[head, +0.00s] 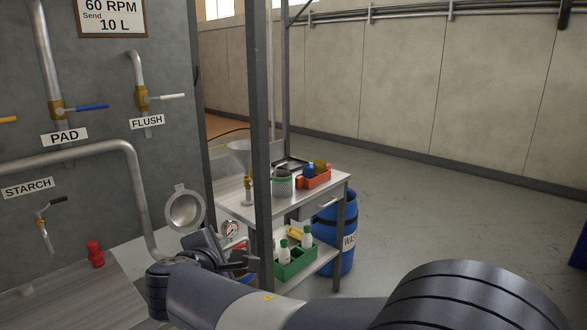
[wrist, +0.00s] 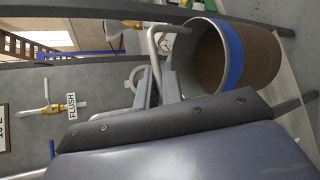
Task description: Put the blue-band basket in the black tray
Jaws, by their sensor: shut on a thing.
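The blue-band basket (wrist: 234,73) is a brown mesh cylinder with a grey rim and a blue band. It lies tilted beside my gripper's fingers (wrist: 160,68) in the wrist view, with its open mouth showing and a thin bail handle by the fingers. My gripper is shut on it; the exact contact is hard to see. In the head view my gripper (head: 242,262) is low in front of the worktable, and the basket is mostly hidden behind it. The black tray (head: 291,163) lies flat at the back of the worktable, partly hidden by a post and other items.
On the worktable (head: 236,187) stand a funnel, a green-banded basket (head: 283,186) and an orange caddy (head: 314,178) of bottles. A green crate (head: 294,266) sits on the lower shelf. A grey post (head: 260,120) rises before the table. A blue drum (head: 339,238) stands right.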

